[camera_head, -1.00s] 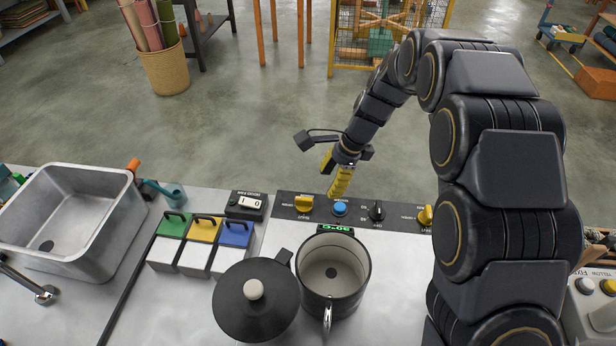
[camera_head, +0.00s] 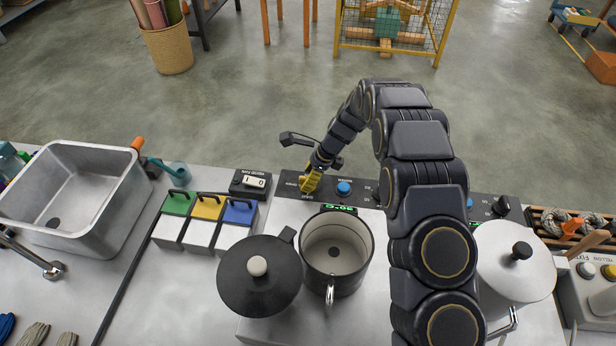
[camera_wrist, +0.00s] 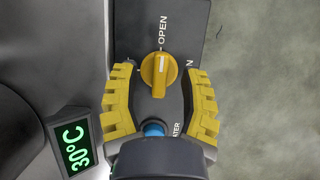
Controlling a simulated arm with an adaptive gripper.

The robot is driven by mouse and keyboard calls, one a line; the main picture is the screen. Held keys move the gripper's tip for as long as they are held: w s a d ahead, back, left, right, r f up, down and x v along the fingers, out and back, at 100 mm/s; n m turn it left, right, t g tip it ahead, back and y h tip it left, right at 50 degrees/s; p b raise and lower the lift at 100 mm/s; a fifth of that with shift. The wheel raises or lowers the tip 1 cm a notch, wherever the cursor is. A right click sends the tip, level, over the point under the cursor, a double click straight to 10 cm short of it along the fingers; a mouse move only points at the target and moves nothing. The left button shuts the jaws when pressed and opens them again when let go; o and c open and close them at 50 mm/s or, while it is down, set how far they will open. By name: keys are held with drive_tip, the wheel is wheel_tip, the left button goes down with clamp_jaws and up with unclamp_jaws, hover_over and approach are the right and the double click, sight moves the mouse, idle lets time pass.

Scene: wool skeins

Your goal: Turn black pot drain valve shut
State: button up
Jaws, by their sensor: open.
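The yellow drain valve knob (camera_wrist: 159,70) is on the dark control panel (camera_wrist: 185,25). Its bar and white mark point towards the word OPEN. The black pot (camera_head: 325,276) stands open and empty on the counter, just in front of the panel. My gripper (camera_head: 309,184) is over the panel's left end, where it hides the knob in the head view. In the wrist view my gripper (camera_wrist: 160,76) is open, with one yellow ribbed finger on each side of the knob and a gap on both sides.
A blue button (camera_head: 343,188) and a temperature display (camera_head: 340,208) are close by. A black lid (camera_head: 250,295) lies left of the pot. Three coloured-lid boxes (camera_head: 205,208), a fan switch (camera_head: 252,184) and a sink (camera_head: 75,215) are further left. A white lidded pot (camera_head: 515,262) stands right.

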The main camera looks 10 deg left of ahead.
drive_tip(key=shift+a+f, duration=0.1)
drive_tip(key=shift+f, duration=0.2)
clamp_jaws()
drive_tip(key=shift+n, duration=0.3)
drive_tip(key=n+g, duration=0.1)
drive_tip(key=n, duration=0.2)
drive_tip(key=shift+f+n+g, duration=0.1)
drive_tip(key=shift+n+g, duration=0.2)
drive_tip(key=n+g+h, duration=0.1)
drive_tip(key=n, duration=0.3)
drive_tip(key=shift+a+n, duration=0.1)
drive_tip(key=shift+n, duration=0.2)
drive_tip(key=n+h, duration=0.1)
drive_tip(key=n, duration=0.1)
drive_tip(key=n+g, duration=0.1)
drive_tip(key=n, duration=0.1)
drive_tip(key=shift+n+g+h, duration=0.3)
drive_tip(key=shift+h, duration=0.1)
drive_tip(key=shift+s+n+h, duration=0.1)
drive_tip(key=shift+n+h, duration=0.8)
drive_tip(key=shift+n, duration=1.3)
